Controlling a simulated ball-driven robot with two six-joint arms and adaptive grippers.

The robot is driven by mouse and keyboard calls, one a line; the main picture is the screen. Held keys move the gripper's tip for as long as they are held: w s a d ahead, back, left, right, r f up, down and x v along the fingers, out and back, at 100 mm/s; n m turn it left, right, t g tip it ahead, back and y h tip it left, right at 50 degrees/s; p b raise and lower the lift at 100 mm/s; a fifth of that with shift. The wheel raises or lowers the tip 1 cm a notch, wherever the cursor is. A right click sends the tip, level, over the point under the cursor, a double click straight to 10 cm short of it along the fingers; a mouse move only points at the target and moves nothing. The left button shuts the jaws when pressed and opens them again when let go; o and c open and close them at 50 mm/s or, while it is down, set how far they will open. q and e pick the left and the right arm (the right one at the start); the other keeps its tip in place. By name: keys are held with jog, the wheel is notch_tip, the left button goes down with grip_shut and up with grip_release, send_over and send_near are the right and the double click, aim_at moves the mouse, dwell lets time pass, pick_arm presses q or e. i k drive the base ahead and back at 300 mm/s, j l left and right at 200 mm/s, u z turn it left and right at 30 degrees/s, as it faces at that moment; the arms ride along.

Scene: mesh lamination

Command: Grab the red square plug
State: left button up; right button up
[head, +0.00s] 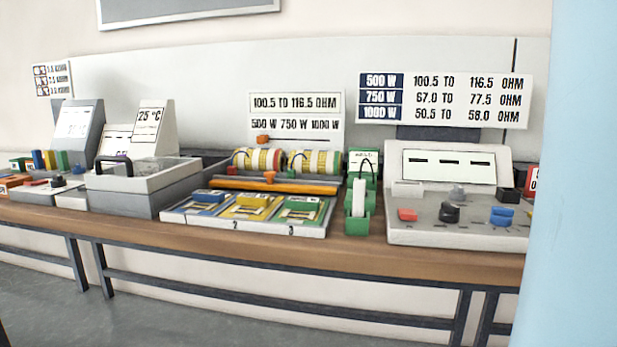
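A small red block (407,215), which looks like the red square plug, sits on the sloping front panel of the grey tester (440,232) at the right of the bench. It is toward the panel's left side, left of a black knob (449,212). Nothing covers it. Neither my left nor my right gripper shows in the head view.
A green holder with a white roll (358,205) stands left of the tester. A three-part tray (313,231) and a grey lidded box (125,204) stand farther left on the wooden bench (340,252). A pale blue surface (580,180) blocks the right edge.

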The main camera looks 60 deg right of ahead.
aim_at(231, 171)
jog(key=z, duration=1.6)
